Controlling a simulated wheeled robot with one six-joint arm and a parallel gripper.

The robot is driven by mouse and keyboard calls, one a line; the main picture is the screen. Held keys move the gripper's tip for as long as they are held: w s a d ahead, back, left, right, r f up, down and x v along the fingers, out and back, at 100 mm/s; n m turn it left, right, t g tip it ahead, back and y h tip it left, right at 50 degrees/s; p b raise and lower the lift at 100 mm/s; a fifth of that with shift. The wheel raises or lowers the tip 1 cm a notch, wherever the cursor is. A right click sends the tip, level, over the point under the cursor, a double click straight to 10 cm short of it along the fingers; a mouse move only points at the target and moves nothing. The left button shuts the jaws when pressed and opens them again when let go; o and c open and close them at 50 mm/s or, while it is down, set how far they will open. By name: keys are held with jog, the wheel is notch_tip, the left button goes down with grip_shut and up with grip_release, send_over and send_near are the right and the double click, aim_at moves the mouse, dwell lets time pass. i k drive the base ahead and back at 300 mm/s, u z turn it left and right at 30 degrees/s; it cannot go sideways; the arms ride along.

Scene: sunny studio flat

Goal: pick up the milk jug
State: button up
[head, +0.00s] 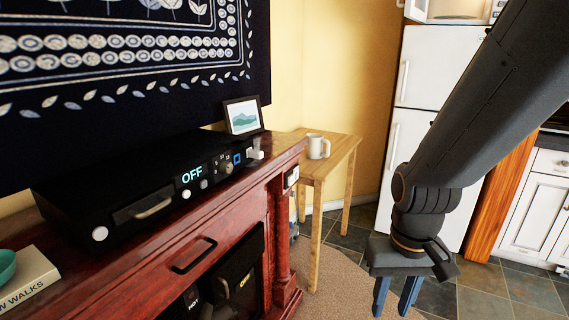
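A white jug-like vessel with a handle (316,147) stands upright on a small light wooden table (345,147) beyond the cabinet. I cannot see inside it or tell for certain whether it is a jug or a mug. My gripper (395,304) points down at the lower right, over the floor. Its blue fingers are apart with nothing seen between them. It is well to the right of the vessel and nearer to me, not touching it.
A dark red cabinet (225,212) fills the left, bearing a black device (130,190) reading OFF, a framed picture (243,117) and a book (28,279). A white fridge (405,150) stands behind my arm. Rug and tiled floor show between the cabinet and my gripper.

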aim_at(315, 146)
jog(key=u, duration=0.05)
jog(key=i, duration=0.3)
jog(key=z, duration=0.7)
jog(key=i, duration=2.45)
jog(key=u, duration=0.5)
